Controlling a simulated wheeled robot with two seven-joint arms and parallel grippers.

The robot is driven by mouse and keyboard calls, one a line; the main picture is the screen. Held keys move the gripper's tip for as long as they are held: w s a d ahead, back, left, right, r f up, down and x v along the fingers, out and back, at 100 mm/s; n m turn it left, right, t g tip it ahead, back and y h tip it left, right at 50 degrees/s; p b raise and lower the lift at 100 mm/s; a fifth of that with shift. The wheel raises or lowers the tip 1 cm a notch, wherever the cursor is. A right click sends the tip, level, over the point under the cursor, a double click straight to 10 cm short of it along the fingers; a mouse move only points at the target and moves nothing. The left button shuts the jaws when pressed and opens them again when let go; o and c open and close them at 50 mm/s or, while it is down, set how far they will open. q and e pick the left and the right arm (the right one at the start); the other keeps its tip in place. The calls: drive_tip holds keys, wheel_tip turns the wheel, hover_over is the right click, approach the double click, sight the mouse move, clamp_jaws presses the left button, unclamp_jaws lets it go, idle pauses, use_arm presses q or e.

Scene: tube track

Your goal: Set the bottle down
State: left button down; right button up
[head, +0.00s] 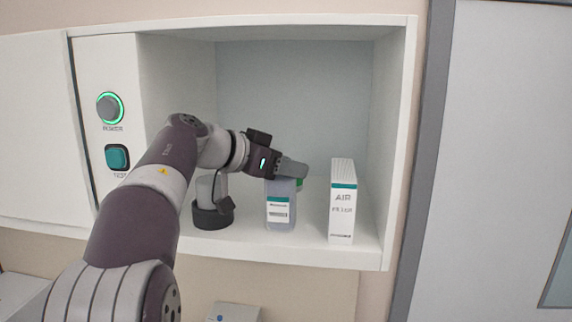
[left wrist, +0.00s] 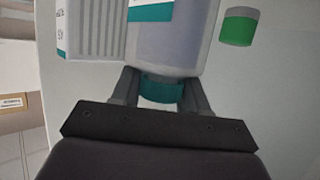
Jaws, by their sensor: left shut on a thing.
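The bottle (head: 281,208) is translucent grey-blue with a white and teal label. It is upright in the open cabinet, at or just above the shelf floor; I cannot tell whether its base touches. My left gripper (head: 291,172) comes in from the left and is shut on the bottle's top. In the left wrist view the two fingers (left wrist: 160,92) sit on either side of the bottle's teal neck, and the bottle's body (left wrist: 172,40) extends away from them. The fingers hide the cap in the head view. My right gripper is not in view.
A white and teal air filter box (head: 342,205) stands just right of the bottle. A dark round-based device (head: 212,212) stands to the left. A green-capped container (left wrist: 239,26) is close by. The cabinet's front edge (head: 300,258) and right wall bound the space.

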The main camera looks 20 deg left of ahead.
use_arm(q)
drive_tip(key=c, duration=0.8)
unclamp_jaws()
drive_tip(key=shift+w+f, duration=0.15)
drive_tip(key=shift+w, duration=0.15)
drive_tip(key=shift+o, duration=1.1)
drive_tip(key=shift+w+f, duration=0.1)
drive_tip(key=shift+w, duration=0.3)
drive_tip(key=shift+s+r, duration=0.2)
drive_tip(key=b+v, duration=0.2)
drive_tip(key=v, duration=1)
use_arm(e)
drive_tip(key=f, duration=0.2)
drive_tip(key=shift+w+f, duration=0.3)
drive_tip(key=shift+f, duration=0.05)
use_arm(q)
drive_tip(key=shift+s, duration=0.1)
